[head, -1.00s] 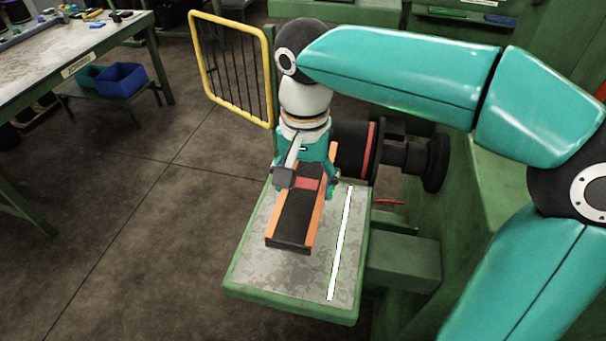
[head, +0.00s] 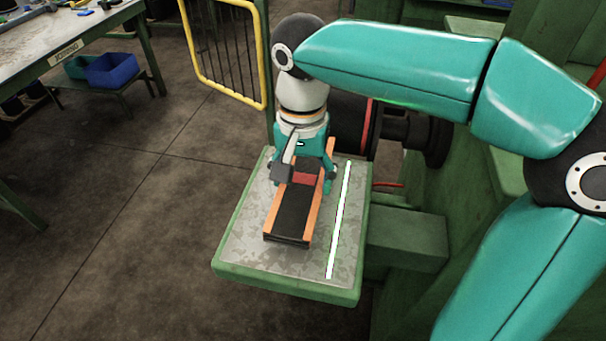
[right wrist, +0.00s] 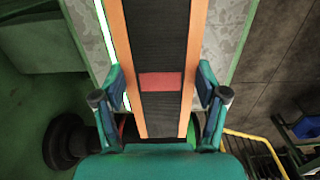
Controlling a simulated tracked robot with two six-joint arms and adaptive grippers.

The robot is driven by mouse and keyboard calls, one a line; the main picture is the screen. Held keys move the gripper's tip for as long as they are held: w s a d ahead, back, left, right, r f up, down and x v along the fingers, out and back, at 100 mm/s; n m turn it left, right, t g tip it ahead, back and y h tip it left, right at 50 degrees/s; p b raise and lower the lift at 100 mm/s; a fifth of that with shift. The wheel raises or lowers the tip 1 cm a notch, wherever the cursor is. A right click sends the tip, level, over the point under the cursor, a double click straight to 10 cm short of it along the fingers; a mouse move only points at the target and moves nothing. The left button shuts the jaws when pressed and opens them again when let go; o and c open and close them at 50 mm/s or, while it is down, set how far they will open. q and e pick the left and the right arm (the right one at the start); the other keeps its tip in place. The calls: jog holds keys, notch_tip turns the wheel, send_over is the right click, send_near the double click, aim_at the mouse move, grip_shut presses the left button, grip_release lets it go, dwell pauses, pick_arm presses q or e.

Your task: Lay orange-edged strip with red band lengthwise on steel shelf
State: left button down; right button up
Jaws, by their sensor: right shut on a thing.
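The strip (head: 291,208) is black with orange long edges and a red band across it. My right gripper (head: 306,180) is shut on the strip near the red band, with one finger at each orange edge. The steel shelf (head: 240,235) is a grey mottled plate with a green rim, below the strip. The strip lies along the shelf's length; I cannot tell whether it touches the surface. My left gripper is not in view.
A white line (head: 339,220) runs along the shelf right of the strip. A green machine with a dark roller (head: 350,125) stands behind and right. A yellow-framed guard (head: 225,50) stands behind left. A workbench (head: 70,50) is at upper left.

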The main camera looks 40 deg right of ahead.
aim_at(302, 207)
jog(key=shift+f, duration=0.2)
jog(key=shift+s+a+f+b, duration=0.1)
jog(key=shift+f+b, duration=1.65)
jog(key=shift+f, duration=0.3)
jog(key=o, duration=1.2)
notch_tip(302, 207, up, 12)
jog(key=shift+f, duration=0.1)
